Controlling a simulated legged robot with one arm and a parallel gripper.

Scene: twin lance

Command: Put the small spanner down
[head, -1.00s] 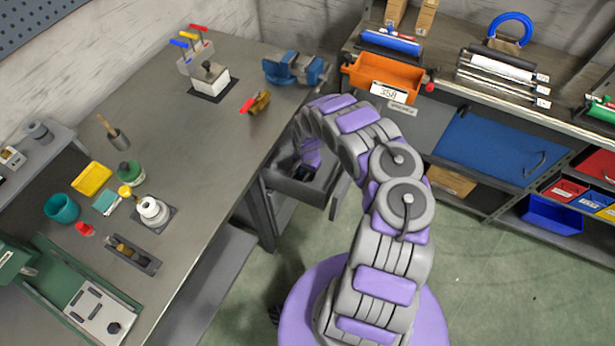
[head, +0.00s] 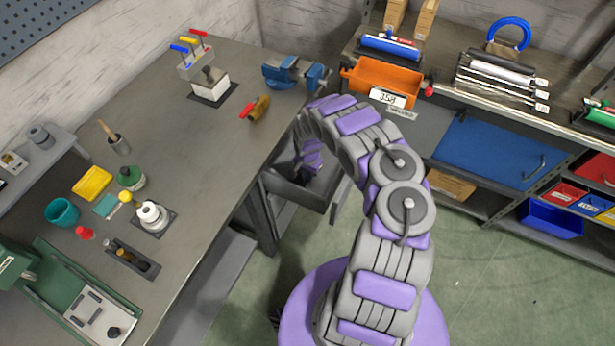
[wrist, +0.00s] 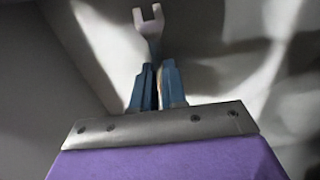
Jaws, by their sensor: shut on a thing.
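The small spanner (wrist: 149,22) shows in the wrist view, its grey open-ended jaw pointing away from me. My gripper (wrist: 157,72) is shut on the spanner's shank between its two blue fingers. In the head view my gripper is low inside the open grey drawer (head: 318,197) under the workbench, mostly hidden by my own arm and the drawer walls. The spanner cannot be made out in the head view. In the wrist view grey drawer surfaces lie around and beneath the spanner; I cannot tell whether it touches the bottom.
The workbench (head: 205,145) stands left of the drawer, with a blue vise (head: 290,72) and a brass valve with a red handle (head: 256,108) near its edge. An orange bin (head: 385,78) sits on the shelf unit at right. Green floor is open at lower right.

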